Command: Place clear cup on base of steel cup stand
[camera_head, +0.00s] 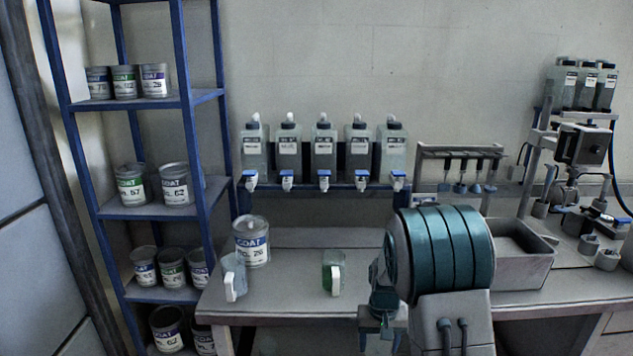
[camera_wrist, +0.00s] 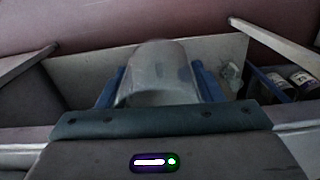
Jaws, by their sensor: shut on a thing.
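My gripper (camera_wrist: 157,80) has its blue fingers shut on the two sides of a clear cup (camera_wrist: 158,70) in the wrist view. In the head view my gripper (camera_head: 381,318) hangs low at the front edge of the bench, left of my teal arm link. The held cup cannot be made out there. A steel stand (camera_head: 545,150) with an upright and a small cup stands at the right of the bench, far from my gripper. I cannot tell for sure whether it is the cup stand, and its base is partly hidden.
A clear mug (camera_head: 233,276) and a mug with green liquid (camera_head: 333,272) stand on the bench (camera_head: 290,297), near a large can (camera_head: 251,241). A grey bin (camera_head: 522,262) is right of my arm. Blue shelves (camera_head: 150,212) with several cans stand left. Bottles with taps line the wall.

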